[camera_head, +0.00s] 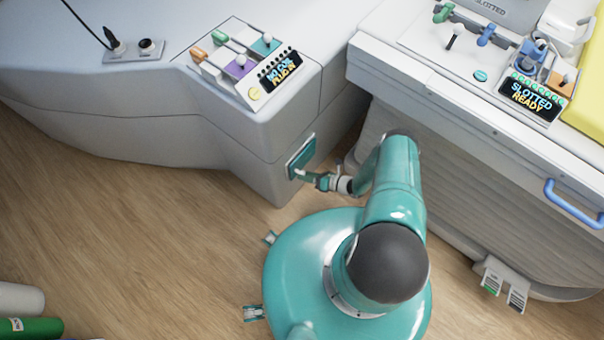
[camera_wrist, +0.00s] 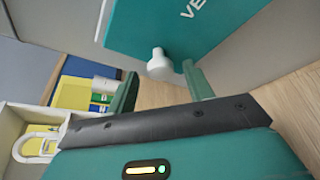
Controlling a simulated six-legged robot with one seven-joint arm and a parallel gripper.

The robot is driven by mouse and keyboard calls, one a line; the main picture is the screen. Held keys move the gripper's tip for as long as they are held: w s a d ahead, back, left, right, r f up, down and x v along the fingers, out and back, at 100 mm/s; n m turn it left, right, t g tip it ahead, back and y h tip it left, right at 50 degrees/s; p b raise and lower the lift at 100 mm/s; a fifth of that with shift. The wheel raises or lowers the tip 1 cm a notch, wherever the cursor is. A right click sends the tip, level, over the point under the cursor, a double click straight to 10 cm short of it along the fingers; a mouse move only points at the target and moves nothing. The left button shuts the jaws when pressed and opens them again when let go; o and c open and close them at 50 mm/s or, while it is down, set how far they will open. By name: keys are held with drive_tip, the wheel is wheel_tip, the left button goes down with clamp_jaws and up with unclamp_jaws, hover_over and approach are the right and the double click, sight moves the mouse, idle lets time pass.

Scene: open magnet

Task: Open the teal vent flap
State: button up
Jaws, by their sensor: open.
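The teal vent flap (camera_head: 301,154) is on the lower side face of the white magnet housing. In the wrist view the flap (camera_wrist: 185,30) fills the upper middle, with part of its white lettering showing. A round white knob (camera_wrist: 160,65) stands out from its lower part. My gripper (camera_head: 311,177) is at the flap in the head view. In the wrist view my gripper (camera_wrist: 160,88) has its two teal fingers apart, with the knob just beyond and roughly between their tips. I cannot tell whether either finger touches it. The flap's hinge and inner side are hidden.
A control panel (camera_head: 253,93) with coloured levers sits on the housing above the flap. A second white cabinet with a slotted panel (camera_head: 528,97) and a blue handle (camera_head: 573,204) stands at right. Wood floor (camera_head: 150,220) is free at left. Green and white cylinders (camera_head: 30,327) lie at lower left.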

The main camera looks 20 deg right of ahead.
drive_tip(key=shift+x, duration=1.35)
clamp_jaws()
drive_tip(key=shift+d, duration=0.15)
